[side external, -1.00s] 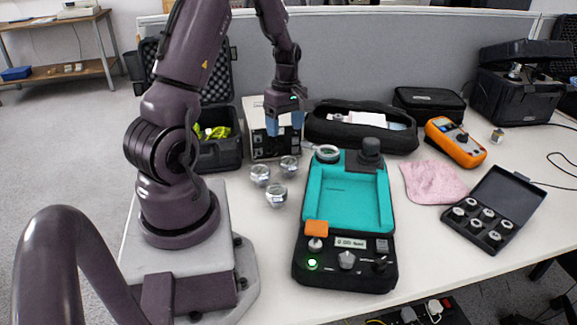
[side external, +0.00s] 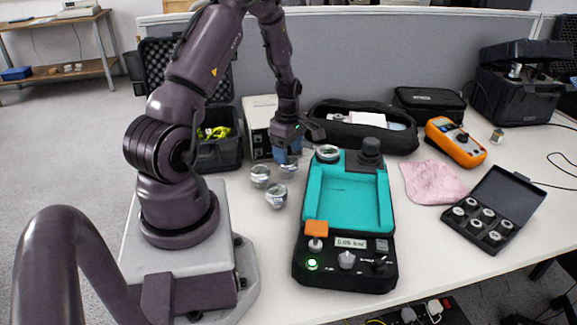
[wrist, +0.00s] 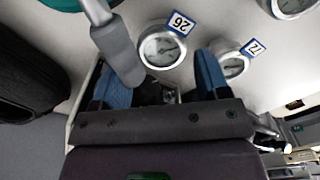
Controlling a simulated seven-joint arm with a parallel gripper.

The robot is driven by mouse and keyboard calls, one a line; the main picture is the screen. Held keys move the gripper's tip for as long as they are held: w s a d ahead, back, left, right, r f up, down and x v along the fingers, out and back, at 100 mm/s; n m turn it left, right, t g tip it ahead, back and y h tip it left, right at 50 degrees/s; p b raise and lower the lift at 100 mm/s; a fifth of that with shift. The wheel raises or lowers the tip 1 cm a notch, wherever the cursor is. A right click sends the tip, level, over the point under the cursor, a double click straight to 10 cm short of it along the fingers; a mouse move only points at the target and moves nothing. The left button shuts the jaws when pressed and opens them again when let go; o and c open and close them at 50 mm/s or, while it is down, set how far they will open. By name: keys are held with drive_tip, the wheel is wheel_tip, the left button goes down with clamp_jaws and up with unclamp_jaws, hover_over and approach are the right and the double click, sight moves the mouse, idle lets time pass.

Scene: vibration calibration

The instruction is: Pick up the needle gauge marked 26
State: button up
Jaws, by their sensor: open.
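The needle gauge marked 26 (wrist: 162,48) is a round silver gauge with a white dial and a blue-edged number tag. In the wrist view it lies just beyond the gap between my blue fingertips. In the side view it appears to be the rear right gauge (side external: 289,172) of a group of three, partly hidden by my fingers. My gripper (side external: 287,152) is open, pointing down close above that gauge. In the wrist view my gripper (wrist: 160,84) has nothing between its fingers.
A third gauge (side external: 276,196) stands nearer the front. A black case with teal lining (side external: 313,190) lies to the right, and a boxy instrument (side external: 258,118) stands behind.

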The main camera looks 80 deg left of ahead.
drive_tip(key=shift+s+f, duration=0.1)
drive_tip(key=shift+f, duration=1.9)
drive_tip(key=c, duration=0.8)
drive_tip(key=shift+o, duration=0.2)
drive_tip(key=shift+r, duration=0.1)
